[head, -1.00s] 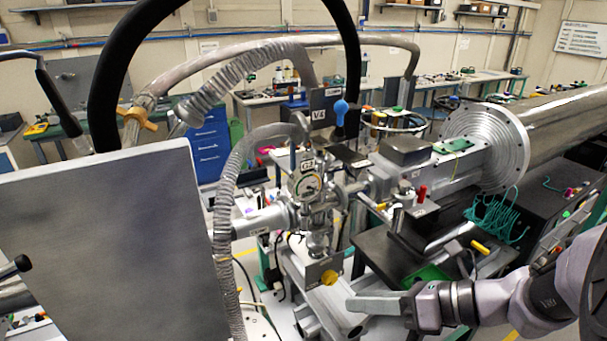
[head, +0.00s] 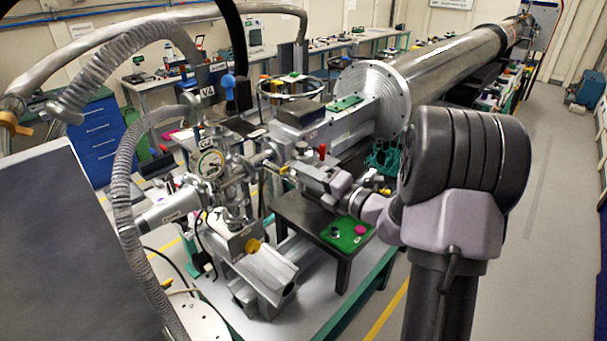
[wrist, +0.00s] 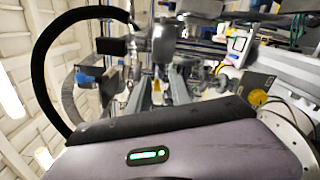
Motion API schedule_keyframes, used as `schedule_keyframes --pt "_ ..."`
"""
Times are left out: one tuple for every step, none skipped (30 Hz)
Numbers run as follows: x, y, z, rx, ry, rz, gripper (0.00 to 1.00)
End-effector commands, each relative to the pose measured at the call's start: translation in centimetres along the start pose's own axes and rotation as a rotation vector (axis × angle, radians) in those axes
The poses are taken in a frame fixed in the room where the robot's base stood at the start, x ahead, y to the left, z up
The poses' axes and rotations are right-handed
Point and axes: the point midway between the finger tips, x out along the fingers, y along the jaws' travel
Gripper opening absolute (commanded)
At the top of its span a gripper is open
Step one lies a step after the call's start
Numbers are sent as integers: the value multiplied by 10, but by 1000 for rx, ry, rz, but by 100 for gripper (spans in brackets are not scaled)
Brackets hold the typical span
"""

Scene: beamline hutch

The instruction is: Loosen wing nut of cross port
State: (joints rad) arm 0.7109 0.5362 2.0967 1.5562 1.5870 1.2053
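A ribbed hose (head: 122,190) hangs left of the cross. A grey panel (head: 55,250) fills the lower left. A large flanged tube (head: 430,75) runs behind. A green tray (head: 347,232) lies below my gripper. The floor (head: 550,200) at right is open.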

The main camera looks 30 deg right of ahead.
Motion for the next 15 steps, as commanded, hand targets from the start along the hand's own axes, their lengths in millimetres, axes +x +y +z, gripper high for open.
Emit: schedule_keyframes --pt "4 0 0 0 1 1 25" --pt "5 0 0 -1 1 1 25" --pt "6 0 0 -1 1 0 25" --pt "7 0 0 -1 0 0 25" --pt "7 0 0 -1 0 0 25" --pt "7 0 0 -1 0 0 25" --pt "7 0 0 -2 0 0 25" --pt "7 0 0 -2 0 0 25" --pt "7 0 0 -1 0 0 25" --pt "7 0 0 -1 0 0 24" --pt "7 0 0 -1 0 0 18" --pt "7 0 0 -1 0 0 10" --pt "6 0 0 -1 0 0 4" --pt "6 0 0 -1 1 0 0" --pt "6 0 0 -1 1 0 0"
